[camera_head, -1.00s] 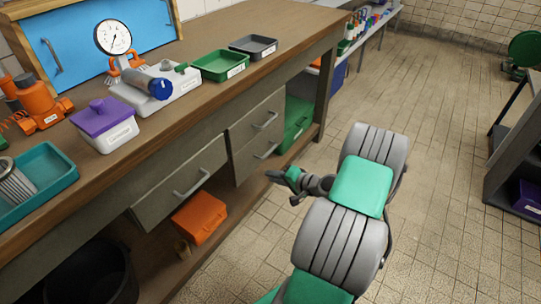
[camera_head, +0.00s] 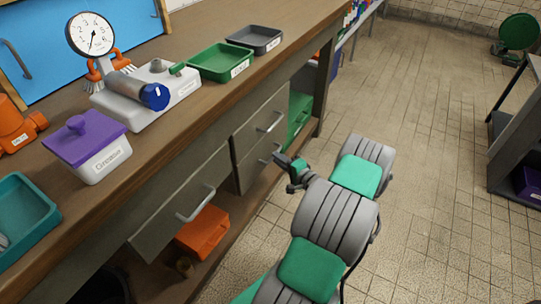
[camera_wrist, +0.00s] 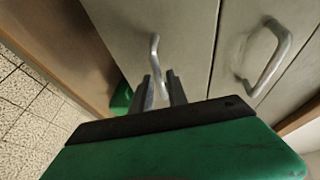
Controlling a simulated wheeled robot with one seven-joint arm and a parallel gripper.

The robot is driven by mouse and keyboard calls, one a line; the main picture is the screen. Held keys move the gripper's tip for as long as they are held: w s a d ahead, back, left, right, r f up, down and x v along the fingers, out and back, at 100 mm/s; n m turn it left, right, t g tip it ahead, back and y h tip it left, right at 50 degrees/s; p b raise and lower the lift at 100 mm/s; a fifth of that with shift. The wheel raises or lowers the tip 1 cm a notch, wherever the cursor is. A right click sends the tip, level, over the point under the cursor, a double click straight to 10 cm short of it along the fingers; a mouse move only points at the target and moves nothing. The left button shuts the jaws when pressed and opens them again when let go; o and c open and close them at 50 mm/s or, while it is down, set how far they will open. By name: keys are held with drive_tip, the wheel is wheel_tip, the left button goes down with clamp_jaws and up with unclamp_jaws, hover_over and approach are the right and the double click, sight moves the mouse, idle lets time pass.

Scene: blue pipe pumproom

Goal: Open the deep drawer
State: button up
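A grey bank of two stacked drawers is set under the bench. The upper drawer (camera_head: 262,115) has a metal bar handle (camera_head: 272,122), which also shows in the wrist view (camera_wrist: 268,58). The lower drawer (camera_head: 250,170) has a similar handle (camera_wrist: 154,50), partly hidden by my gripper in the head view. Both drawers look shut. My gripper (camera_head: 284,162) is in front of the lower drawer. In the wrist view its two fingers (camera_wrist: 160,80) are apart, with one end of the lower handle showing between them; contact cannot be told. Which drawer is the deep one is not marked.
Another grey drawer (camera_head: 165,215) with a bar handle is to the left. An orange bin (camera_head: 203,232) is on the shelf below it. A green box (camera_head: 299,115) is beyond the stacked drawers. Trays and a gauge unit (camera_head: 145,98) stand on the bench (camera_head: 215,105).

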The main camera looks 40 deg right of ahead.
drive_tip(key=w, duration=0.2)
drive_tip(key=w+d, duration=0.1)
drive_tip(key=shift+w+f, duration=0.25)
drive_tip(key=shift+f, duration=0.15)
clamp_jaws()
drive_tip(key=shift+a+f, duration=0.1)
drive_tip(key=shift+a, duration=0.05)
idle(0.8)
